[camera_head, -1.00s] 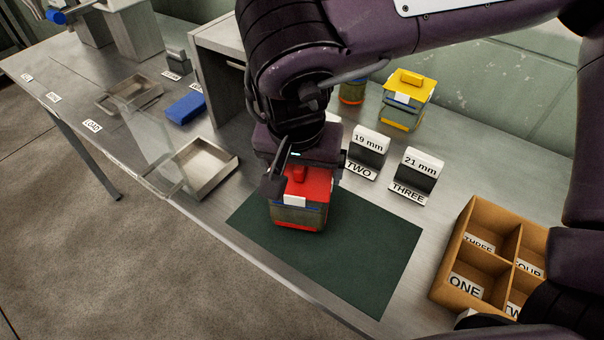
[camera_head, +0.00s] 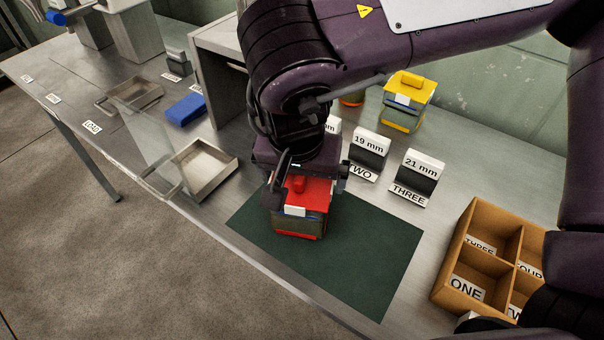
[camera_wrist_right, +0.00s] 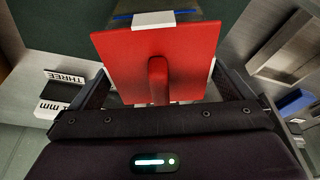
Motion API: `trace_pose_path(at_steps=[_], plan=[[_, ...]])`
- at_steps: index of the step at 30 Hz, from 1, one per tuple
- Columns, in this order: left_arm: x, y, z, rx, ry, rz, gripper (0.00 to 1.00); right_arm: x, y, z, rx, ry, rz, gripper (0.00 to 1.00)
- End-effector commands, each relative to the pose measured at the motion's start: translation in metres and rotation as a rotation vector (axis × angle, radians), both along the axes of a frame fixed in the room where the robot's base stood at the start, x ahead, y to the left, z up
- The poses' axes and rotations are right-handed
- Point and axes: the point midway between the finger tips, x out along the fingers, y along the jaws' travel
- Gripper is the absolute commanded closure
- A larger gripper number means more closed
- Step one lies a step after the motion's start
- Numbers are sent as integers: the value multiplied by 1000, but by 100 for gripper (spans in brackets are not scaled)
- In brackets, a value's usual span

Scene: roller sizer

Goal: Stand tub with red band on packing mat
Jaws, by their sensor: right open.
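The tub with the red band (camera_head: 302,222) has a red lid with a raised red handle and a white front tab. It appears to stand upright on the dark green packing mat (camera_head: 370,255), in the mat's left part. My right gripper (camera_head: 308,182) is directly above the tub, open, with its fingers apart over the lid. In the right wrist view the red lid (camera_wrist_right: 190,55) and its handle fill the middle, between the fingers. The tub's far side is hidden by the gripper. My left gripper is not in view.
A yellow-lidded tub (camera_head: 407,100) stands at the back, with another tub partly hidden beside it. Label stands, including the 21 mm block (camera_head: 418,172), line the mat's back edge. A divided cardboard box (camera_head: 458,255) is at right, a metal tray (camera_head: 205,170) at left. The mat's right part is clear.

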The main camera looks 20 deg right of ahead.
Motion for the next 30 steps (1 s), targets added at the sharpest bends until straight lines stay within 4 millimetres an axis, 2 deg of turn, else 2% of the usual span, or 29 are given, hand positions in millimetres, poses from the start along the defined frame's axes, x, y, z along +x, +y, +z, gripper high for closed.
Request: trace_pose_path(at_steps=[12,15,21,30], plan=[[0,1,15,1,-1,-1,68,-18,11,83,0,-8,1,0],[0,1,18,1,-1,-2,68,-22,13,98,-1,-6,1,0],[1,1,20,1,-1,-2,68,-26,16,113,-1,-3,1,0],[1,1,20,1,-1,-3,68,-27,16,114,0,-1,0,0]])
